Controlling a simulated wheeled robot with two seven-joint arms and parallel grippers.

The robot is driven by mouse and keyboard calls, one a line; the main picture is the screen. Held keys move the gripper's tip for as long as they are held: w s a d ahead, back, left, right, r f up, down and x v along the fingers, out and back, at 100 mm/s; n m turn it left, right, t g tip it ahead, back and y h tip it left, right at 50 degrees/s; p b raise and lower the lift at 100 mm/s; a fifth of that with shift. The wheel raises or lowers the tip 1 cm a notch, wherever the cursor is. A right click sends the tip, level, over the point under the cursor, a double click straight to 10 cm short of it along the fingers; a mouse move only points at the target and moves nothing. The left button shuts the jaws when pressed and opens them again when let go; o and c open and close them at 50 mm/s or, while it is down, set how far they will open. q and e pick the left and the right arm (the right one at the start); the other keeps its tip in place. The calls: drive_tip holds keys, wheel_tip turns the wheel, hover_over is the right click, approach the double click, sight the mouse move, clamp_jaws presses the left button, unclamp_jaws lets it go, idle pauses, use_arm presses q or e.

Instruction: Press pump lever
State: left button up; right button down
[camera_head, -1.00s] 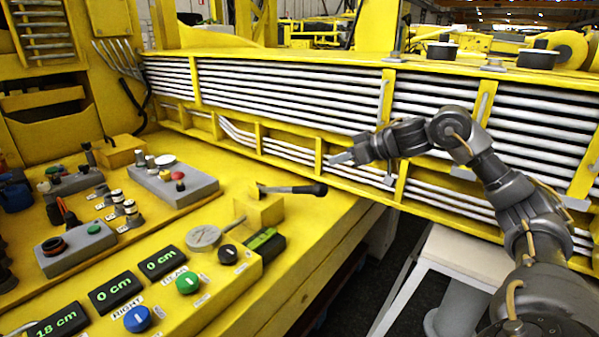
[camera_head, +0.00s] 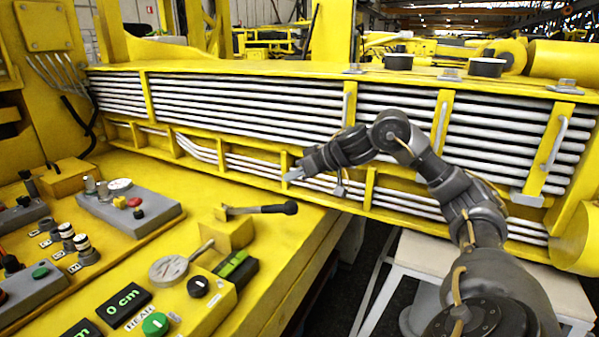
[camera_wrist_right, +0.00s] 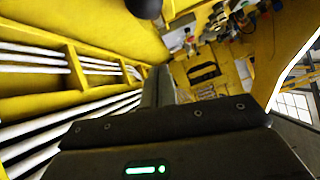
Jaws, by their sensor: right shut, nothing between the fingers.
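The pump lever (camera_head: 262,209) is a dark rod with a black knob at its right end. It lies nearly level on a small yellow block (camera_head: 228,232) on the yellow table. My right gripper (camera_head: 291,175) is shut and empty. In the head view it shows just above the knob, apart from it. A dark rounded end at the top of the wrist view (camera_wrist_right: 143,7) may be the knob. The height gap between gripper and lever is hard to judge. My left gripper is not in view.
A round gauge (camera_head: 169,270), a black knob (camera_head: 198,286) and a green level (camera_head: 235,268) sit by the pump block. Grey control boxes (camera_head: 130,211) stand at left. The yellow boom side with silver pipes (camera_head: 245,111) runs behind. Bare yellow table lies right of the lever.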

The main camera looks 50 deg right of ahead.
drive_tip(key=w+f, duration=0.1)
drive_tip(key=f, duration=0.1)
drive_tip(key=w+a+f+p, duration=0.1)
drive_tip(key=f, duration=0.1)
drive_tip(key=w+a+f, duration=0.1)
drive_tip(key=f, duration=0.1)
drive_tip(key=shift+w, duration=0.25)
drive_tip(key=shift+s+f, duration=0.3)
drive_tip(key=shift+f, duration=0.05)
drive_tip(key=shift+w+f, duration=0.1)
drive_tip(key=shift+f, duration=0.05)
